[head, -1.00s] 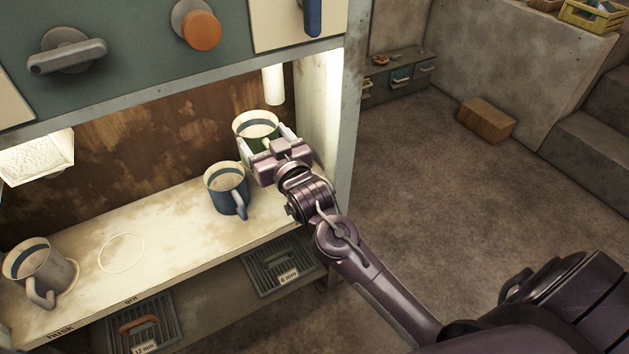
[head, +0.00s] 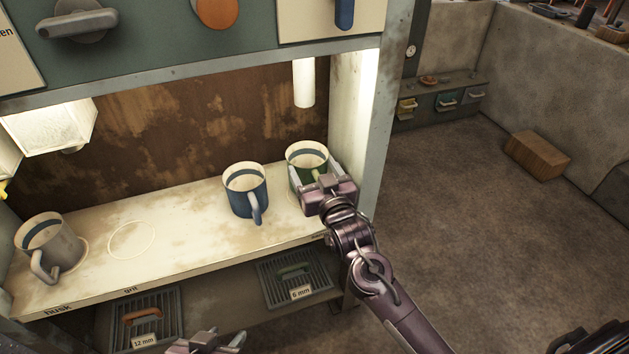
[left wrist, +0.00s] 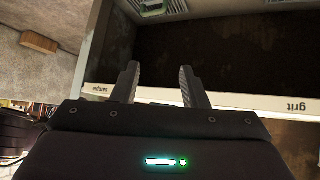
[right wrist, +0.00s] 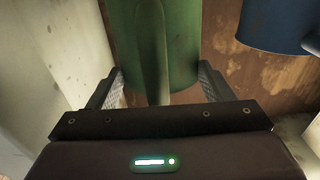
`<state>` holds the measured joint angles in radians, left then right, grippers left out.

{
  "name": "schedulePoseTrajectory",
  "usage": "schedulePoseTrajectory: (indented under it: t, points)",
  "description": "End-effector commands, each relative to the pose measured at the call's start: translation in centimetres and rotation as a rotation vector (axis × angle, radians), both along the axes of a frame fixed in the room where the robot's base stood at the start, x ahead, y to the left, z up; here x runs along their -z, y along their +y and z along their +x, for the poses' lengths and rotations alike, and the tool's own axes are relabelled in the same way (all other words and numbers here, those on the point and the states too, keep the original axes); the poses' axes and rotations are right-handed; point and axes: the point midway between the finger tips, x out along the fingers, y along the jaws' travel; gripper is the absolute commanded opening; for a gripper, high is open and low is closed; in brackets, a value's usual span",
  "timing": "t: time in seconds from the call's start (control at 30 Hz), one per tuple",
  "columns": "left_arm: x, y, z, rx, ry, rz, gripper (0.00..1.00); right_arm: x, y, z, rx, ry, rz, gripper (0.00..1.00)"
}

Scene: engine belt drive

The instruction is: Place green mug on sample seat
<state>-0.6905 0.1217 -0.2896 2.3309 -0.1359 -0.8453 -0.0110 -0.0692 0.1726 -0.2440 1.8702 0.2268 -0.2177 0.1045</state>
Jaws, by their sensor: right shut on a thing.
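The green mug (head: 295,172) is upright at the right end of the lit shelf, right of the blue mug. My right gripper (head: 322,190) is shut on its handle side; the right wrist view shows the green mug (right wrist: 150,45) and its handle between the fingers (right wrist: 160,85). A faint ring, apparently the sample seat (head: 292,196), shows partly beside and below the mug. I cannot tell whether the mug's base touches the shelf. The "sample" label (left wrist: 100,88) is on the shelf edge in the left wrist view. My left gripper (left wrist: 160,85) is open and empty before the shelf front.
The blue mug (head: 240,203) stands close left of the green mug. A grey mug (head: 62,250) stands at the far left by the "husk" label. An empty ring (head: 131,239) lies between them. A hanging white tube (head: 304,85) and the right side wall (head: 355,130) are near.

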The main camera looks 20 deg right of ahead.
Motion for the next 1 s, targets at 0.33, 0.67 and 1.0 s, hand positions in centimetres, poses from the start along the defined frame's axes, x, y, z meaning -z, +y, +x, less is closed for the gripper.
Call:
schedulePoseTrajectory:
  t: [0.33,0.67,1.0]
  points:
    - [-4.9,-0.9,3.9,-0.021,-0.254,-0.103,0.4,2.5,0.0,0.0,0.0,-0.001,-0.001,0.47]
    - [-5.2,-0.9,4.1,-0.023,-0.266,-0.108,0.4,2.6,0.0,0.0,0.0,-0.001,0.0,0.47]
    - [-5.5,-1.0,4.3,-0.024,-0.28,-0.114,0.4,2.9,0.0,0.0,0.0,0.0,0.0,0.96]
